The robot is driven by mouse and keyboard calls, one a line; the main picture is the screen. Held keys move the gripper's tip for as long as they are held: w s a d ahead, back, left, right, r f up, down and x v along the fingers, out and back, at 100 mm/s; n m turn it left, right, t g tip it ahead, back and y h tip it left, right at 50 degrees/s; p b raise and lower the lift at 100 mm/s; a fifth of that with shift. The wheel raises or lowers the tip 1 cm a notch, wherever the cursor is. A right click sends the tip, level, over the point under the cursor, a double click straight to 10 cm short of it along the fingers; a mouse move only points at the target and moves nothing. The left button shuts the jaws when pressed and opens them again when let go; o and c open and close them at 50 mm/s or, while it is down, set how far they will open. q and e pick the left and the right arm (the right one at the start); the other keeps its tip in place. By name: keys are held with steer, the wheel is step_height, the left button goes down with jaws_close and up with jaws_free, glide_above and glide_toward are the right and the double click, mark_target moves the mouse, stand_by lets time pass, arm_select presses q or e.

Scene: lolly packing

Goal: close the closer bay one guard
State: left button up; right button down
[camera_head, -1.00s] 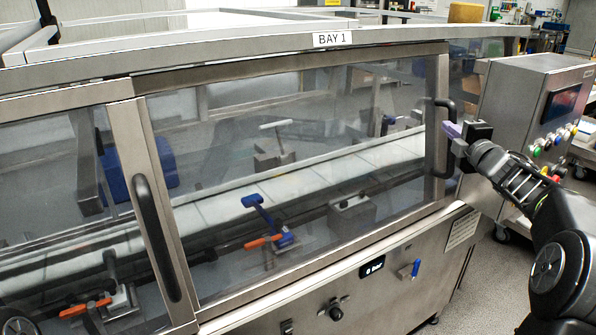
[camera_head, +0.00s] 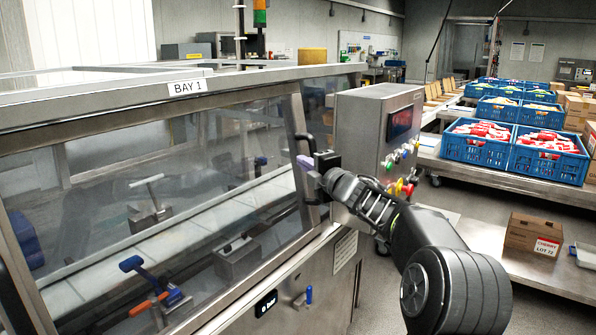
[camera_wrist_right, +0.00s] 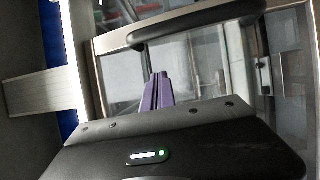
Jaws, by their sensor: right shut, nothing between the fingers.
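The bay one guard (camera_head: 190,170) is a clear panel in a steel frame under the "BAY 1" label (camera_head: 187,87). In the head view it looks level with the machine's frame. Its black handle (camera_head: 297,150) stands upright at the right edge. My right gripper (camera_head: 306,164), with purple fingers, is beside this handle. In the right wrist view the shut purple fingers (camera_wrist_right: 157,92) point toward the panel, with the black handle (camera_wrist_right: 195,24) beyond them and nothing between them. Whether they touch the panel or handle is unclear. My left gripper is out of view.
A steel control box (camera_head: 375,125) with coloured buttons stands just right of the handle, close to my right arm. Blue crates (camera_head: 478,152) sit on a bench at the right. A cardboard box (camera_head: 533,236) is on a lower shelf.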

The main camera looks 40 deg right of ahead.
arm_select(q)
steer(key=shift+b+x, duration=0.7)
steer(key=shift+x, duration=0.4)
arm_select(e)
steer(key=s, duration=0.7)
steer(key=shift+a+f, duration=0.35)
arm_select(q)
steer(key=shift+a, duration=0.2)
arm_select(e)
steer(key=shift+s, duration=0.15)
